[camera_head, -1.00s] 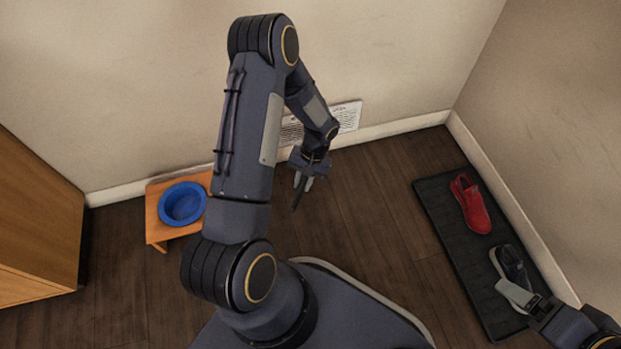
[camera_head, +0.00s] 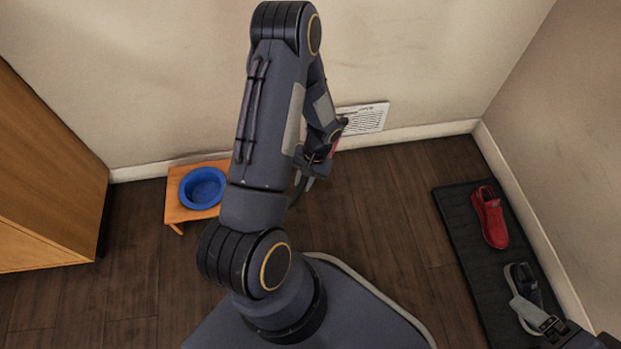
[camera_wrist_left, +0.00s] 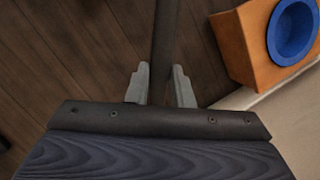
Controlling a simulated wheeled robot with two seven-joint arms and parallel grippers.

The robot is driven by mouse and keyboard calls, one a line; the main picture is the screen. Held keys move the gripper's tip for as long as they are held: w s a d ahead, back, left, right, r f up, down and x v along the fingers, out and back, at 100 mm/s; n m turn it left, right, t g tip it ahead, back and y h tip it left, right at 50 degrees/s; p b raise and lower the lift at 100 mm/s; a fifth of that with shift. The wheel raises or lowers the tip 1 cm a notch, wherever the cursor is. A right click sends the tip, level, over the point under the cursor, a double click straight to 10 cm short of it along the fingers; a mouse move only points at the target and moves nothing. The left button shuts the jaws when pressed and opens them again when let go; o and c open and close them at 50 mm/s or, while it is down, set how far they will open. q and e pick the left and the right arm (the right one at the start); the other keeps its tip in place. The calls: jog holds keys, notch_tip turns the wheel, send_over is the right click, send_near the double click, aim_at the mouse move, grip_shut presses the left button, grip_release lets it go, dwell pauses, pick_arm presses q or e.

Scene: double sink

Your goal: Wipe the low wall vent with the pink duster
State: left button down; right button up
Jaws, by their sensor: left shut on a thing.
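The low wall vent (camera_head: 368,118) is a white grille just above the baseboard. My left arm hides its left part in the head view. A bit of pink, likely the duster's head (camera_head: 336,146), shows beside my left wrist at the vent's lower left. I cannot tell whether it touches the vent. My left gripper (camera_head: 304,184) points down toward the floor. In the left wrist view its fingers are shut on a dark rod, the duster's handle (camera_wrist_left: 164,42).
A blue bowl (camera_head: 203,186) sits in a small orange wooden stand (camera_head: 176,212) left of my arm. A wooden cabinet (camera_head: 45,170) stands at the far left. The middle floor is bare.

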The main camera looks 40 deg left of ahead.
aim_at(291, 201)
pick_arm(q)
jog(key=s+a, duration=0.3)
jog(key=shift+s+a, duration=0.1)
jog(key=shift+s, duration=0.2)
dwell(0.3)
jog(key=shift+s+d+b, duration=0.3)
jog(key=shift+s+d, duration=0.7)
jog(key=shift+d, duration=0.15)
jog(key=shift+s+d+b, duration=0.25)
jog(key=shift+s+d, duration=0.7)
jog(key=shift+d, duration=0.2)
jog(key=shift+s+d+b, duration=0.4)
jog(key=shift+s+d, duration=0.6)
jog(key=shift+d, duration=0.15)
